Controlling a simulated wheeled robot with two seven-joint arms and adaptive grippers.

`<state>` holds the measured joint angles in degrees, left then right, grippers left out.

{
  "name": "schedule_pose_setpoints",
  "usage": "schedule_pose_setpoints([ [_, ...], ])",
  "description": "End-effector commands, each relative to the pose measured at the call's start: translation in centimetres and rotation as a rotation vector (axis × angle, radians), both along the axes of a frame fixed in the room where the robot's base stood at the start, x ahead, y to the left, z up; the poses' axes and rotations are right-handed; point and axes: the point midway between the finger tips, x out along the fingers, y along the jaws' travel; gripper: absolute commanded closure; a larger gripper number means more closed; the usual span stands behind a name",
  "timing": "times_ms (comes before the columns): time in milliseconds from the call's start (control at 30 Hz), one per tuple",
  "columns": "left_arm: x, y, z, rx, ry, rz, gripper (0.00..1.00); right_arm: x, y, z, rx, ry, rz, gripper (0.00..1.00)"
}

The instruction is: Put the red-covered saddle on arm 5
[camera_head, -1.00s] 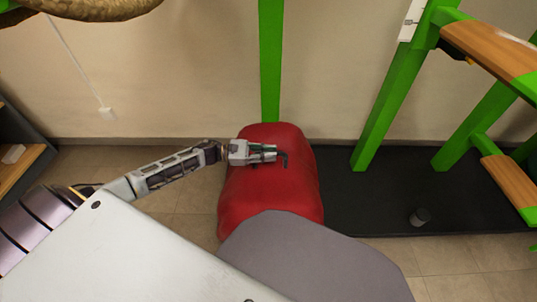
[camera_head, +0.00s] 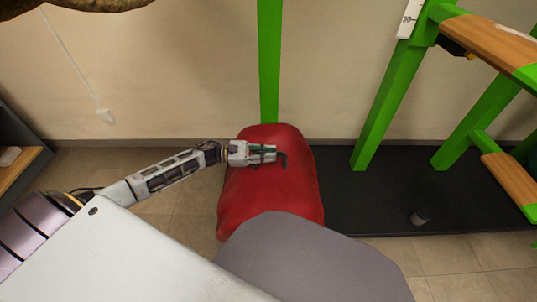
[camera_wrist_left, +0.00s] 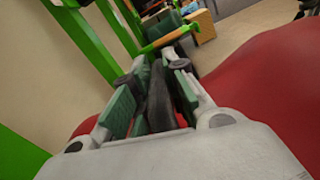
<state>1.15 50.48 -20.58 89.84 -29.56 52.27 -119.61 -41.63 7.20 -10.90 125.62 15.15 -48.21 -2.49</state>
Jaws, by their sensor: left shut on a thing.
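The red-covered saddle (camera_head: 270,200) is in the middle of the head view, in front of a green upright post. A dark handle (camera_head: 284,161) stands out from its top. My left gripper (camera_head: 266,154) comes in from the left over the saddle and is shut on this dark handle, which shows between the finger pads in the left wrist view (camera_wrist_left: 160,100). Red cover (camera_wrist_left: 280,85) fills the right of that view. My right gripper is not in view. No arm number is readable, so I cannot tell which is arm 5.
A green rack with wood-topped arms (camera_head: 510,185) stands at the right, over a black base (camera_head: 370,205). A small dark cylinder (camera_head: 420,217) sits on the base. Dark shelving (camera_head: 20,150) is at the left edge. A wall is behind.

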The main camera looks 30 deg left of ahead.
Motion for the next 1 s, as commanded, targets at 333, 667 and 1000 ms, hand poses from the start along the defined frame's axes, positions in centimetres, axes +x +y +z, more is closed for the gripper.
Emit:
schedule_pose_setpoints([
  [333,-0.3,0.0,-0.3,0.000,0.004,-0.005,0.65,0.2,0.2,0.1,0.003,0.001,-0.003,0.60],
  [667,-1.1,2.0,-0.1,0.000,0.001,-0.002,0.60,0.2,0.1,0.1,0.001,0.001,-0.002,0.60],
  [1000,-2.8,5.7,-0.2,0.001,0.003,0.000,0.60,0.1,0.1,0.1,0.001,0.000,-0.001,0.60],
])
